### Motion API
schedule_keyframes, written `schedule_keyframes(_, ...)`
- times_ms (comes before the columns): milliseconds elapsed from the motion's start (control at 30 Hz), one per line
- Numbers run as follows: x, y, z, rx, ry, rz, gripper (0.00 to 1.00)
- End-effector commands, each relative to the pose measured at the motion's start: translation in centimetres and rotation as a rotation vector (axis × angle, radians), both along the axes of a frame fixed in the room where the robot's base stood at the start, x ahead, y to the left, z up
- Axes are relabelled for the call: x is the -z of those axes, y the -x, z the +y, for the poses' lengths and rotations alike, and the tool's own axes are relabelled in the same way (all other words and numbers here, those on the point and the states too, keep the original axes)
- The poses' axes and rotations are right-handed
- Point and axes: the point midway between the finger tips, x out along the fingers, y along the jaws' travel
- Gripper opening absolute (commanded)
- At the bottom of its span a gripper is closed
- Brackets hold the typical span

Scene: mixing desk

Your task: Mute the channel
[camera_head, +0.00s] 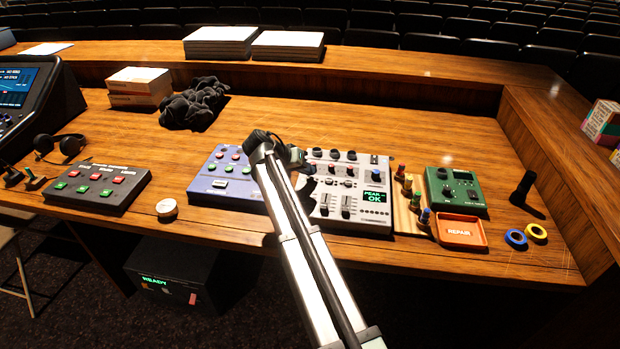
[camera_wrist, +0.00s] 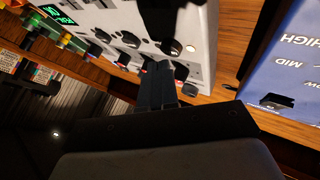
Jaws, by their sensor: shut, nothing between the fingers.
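The grey mixer (camera_head: 375,212) stands on the desk at the centre, with dark knobs, small red-marked controls, faders and a green-lit display reading "PEAK OK" (camera_head: 374,197). In the wrist view the mixer panel (camera_wrist: 205,45) appears turned around, with knobs and red-marked controls around my fingertips. My gripper (camera_wrist: 165,75) is shut and empty, its dark fingers over the edge of the mixer panel. In the head view my gripper (camera_head: 290,155) is at the mixer's upper left, and my arm covers its left side. I cannot tell whether the fingertips touch a control.
A blue unit (camera_head: 226,174) stands close left of the mixer. A dark button box (camera_head: 97,186) and a white round puck (camera_head: 167,208) lie farther left. Coloured plugs (camera_head: 407,186), a green box (camera_head: 455,190) and an orange repair tray (camera_head: 461,232) are to the right.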

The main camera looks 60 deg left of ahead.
Motion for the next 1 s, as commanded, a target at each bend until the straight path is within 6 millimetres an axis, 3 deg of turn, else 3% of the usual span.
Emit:
schedule_keyframes(800, -5.7, 0.0, 0.0, 0.001, -0.001, 0.000, 0.00)
schedule_keyframes(1000, -6.0, 0.0, 0.0, 0.000, 0.000, 0.000, 0.00)
